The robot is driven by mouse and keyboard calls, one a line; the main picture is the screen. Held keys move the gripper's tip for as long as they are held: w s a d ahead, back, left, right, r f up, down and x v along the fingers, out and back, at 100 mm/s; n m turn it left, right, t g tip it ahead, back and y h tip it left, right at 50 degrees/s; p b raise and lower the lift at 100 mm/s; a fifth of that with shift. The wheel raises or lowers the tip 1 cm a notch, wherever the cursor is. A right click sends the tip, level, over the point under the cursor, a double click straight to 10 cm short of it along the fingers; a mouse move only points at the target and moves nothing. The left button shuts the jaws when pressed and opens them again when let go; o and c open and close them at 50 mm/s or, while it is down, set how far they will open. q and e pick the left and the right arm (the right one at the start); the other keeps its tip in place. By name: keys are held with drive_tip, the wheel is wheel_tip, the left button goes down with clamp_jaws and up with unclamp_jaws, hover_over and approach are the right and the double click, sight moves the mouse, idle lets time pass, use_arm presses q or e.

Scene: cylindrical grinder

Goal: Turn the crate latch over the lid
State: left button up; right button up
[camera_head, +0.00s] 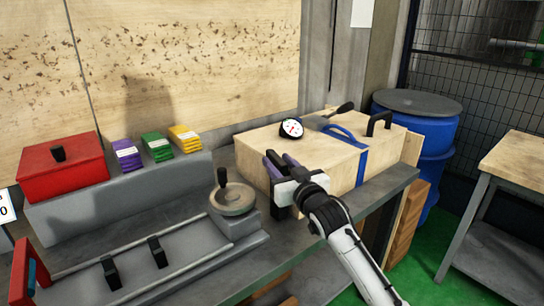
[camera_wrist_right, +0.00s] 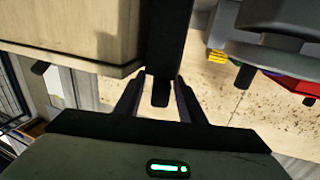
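The pale wooden crate (camera_head: 325,172) stands on the grey bench with its lid on. My right gripper (camera_head: 272,164) is at the crate's near left end, with its fingers upright beside the crate. In the right wrist view, my right gripper (camera_wrist_right: 160,98) is open, its two fingers apart. A dark bar (camera_wrist_right: 166,40) with a narrow dark tip reaches down between them; it may be the latch. I cannot tell whether either finger touches it. In the head view the gripper hides the latch area. My left gripper is not in view.
On the crate are a dial gauge (camera_head: 291,128), a blue strap (camera_head: 362,167) and a black handle (camera_head: 379,122). The grinder's handwheel (camera_head: 232,198) stands close left of my right gripper. A red box (camera_head: 62,168) and a blue barrel (camera_head: 432,138) are farther off.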

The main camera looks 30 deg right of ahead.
sight(273, 157)
drive_tip(key=shift+w+d, duration=0.2)
drive_tip(key=shift+w, duration=0.85)
drive_tip(key=shift+w+d, duration=0.2)
drive_tip(key=shift+w, duration=0.8)
drive_tip(key=shift+c, duration=0.2)
clamp_jaws()
